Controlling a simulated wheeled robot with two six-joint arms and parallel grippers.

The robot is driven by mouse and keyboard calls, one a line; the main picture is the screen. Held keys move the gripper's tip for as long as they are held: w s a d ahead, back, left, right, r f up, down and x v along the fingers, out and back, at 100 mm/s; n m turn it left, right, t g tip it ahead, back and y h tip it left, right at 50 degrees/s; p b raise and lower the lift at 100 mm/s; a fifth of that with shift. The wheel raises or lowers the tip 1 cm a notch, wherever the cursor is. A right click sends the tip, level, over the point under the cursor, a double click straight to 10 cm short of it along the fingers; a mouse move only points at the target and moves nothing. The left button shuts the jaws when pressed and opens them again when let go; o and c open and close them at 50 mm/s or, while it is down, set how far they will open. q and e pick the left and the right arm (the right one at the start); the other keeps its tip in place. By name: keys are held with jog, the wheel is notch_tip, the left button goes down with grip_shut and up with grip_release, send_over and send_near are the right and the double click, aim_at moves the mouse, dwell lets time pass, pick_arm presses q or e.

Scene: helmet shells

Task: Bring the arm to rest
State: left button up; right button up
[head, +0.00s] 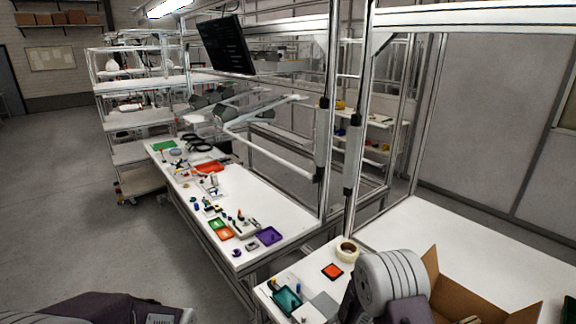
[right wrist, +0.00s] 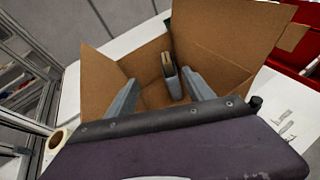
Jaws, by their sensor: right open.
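My right gripper (right wrist: 160,95) is open, with its two grey fingers spread apart in the right wrist view. It points into an open cardboard box (right wrist: 215,45), and nothing is seen clasped between the fingers. A slim grey item with a tan end (right wrist: 171,75) shows inside the box beyond the fingertips; I cannot tell what it is. In the head view my right arm is beside the same box (head: 436,283) at the lower right, and its fingers are hidden. My left gripper is not in view. No helmet shell can be made out for certain.
A longer white bench (head: 285,205) carries many small parts. Metal posts (head: 358,120) rise between them. Open floor (head: 60,200) lies left.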

jog(key=s+a+f+m+g+y+b, duration=0.1)
jog(key=s+m+g+y+b, duration=0.25)
jog(key=s+m, duration=0.3)
jog(key=s+a+f+m+g+y+b, duration=0.2)
jog(key=s+m+b, duration=0.25)
jog(key=s, duration=0.35)
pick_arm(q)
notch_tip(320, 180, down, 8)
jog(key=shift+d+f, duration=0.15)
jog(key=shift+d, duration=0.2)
pick_arm(e)
jog(key=a+f+m+t+y, duration=0.2)
jog(key=a+m+y, duration=0.5)
jog(key=a, duration=0.7)
jog(key=s+f+m, duration=0.1)
jog(key=m, duration=0.1)
jog(key=shift+a+f+m+t+y, duration=0.15)
jog(key=shift+f+m+t+y, duration=0.15)
jog(key=shift+f+t+y, duration=0.1)
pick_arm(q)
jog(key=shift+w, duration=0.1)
